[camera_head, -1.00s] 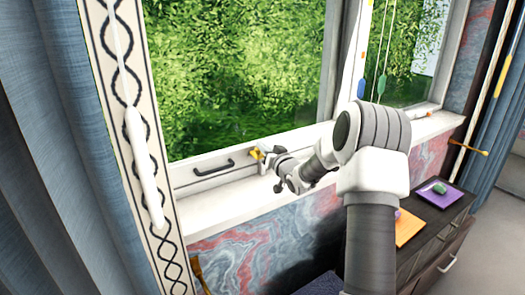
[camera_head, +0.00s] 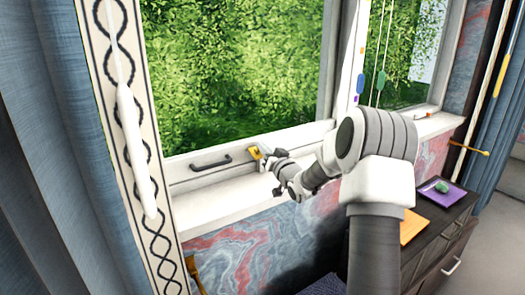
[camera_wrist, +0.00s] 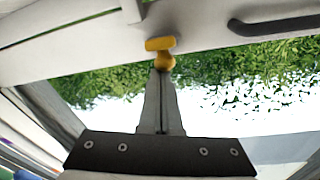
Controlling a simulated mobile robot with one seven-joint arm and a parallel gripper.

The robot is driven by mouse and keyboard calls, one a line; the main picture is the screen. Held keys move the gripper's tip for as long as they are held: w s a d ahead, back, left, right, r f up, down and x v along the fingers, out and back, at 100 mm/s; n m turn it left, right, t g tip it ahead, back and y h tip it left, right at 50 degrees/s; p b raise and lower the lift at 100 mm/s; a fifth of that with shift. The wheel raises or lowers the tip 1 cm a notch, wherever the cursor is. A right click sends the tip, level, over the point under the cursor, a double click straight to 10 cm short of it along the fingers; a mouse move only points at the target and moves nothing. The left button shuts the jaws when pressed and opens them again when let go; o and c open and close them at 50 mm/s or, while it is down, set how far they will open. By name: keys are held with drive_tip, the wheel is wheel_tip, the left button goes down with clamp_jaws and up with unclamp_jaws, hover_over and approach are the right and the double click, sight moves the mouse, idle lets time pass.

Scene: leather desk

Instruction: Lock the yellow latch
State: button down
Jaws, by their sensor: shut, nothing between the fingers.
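The yellow latch (camera_head: 256,153) sits on the white lower rail of the window sash, to the right of a dark pull handle. It also shows in the wrist view (camera_wrist: 161,45), as a flat yellow bar with a rounded yellow part below it. My gripper (camera_head: 268,155) is at the latch from the right. In the wrist view my gripper (camera_wrist: 163,72) is shut and empty, with its fingertips at the rounded part of the latch. I cannot tell whether they touch it.
The dark handle (camera_head: 211,163) is on the sash left of the latch. A white sill (camera_head: 225,205) runs below. A blue curtain (camera_head: 40,150) hangs at the left. A dark dresser (camera_head: 440,235) with a purple tray (camera_head: 455,199) stands at the lower right.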

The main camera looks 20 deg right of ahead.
drive_tip(key=shift+s+f+b, duration=0.2)
drive_tip(key=shift+f+b, duration=0.55)
drive_tip(key=shift+b, duration=0.15)
drive_tip(key=shift+s+f+b, duration=0.15)
drive_tip(key=shift+f+b, duration=0.55)
drive_tip(key=shift+b, duration=0.15)
drive_tip(key=shift+w+f+b, duration=0.1)
drive_tip(key=shift+f+b, duration=0.9)
drive_tip(key=shift+b, duration=0.2)
drive_tip(key=shift+f, duration=0.3)
drive_tip(key=s+d+p, duration=0.1)
drive_tip(key=s, duration=1.6)
drive_tip(key=shift+s+d+f+p, duration=0.15)
drive_tip(key=shift+d+f+p, duration=0.2)
drive_tip(key=shift+f, duration=0.1)
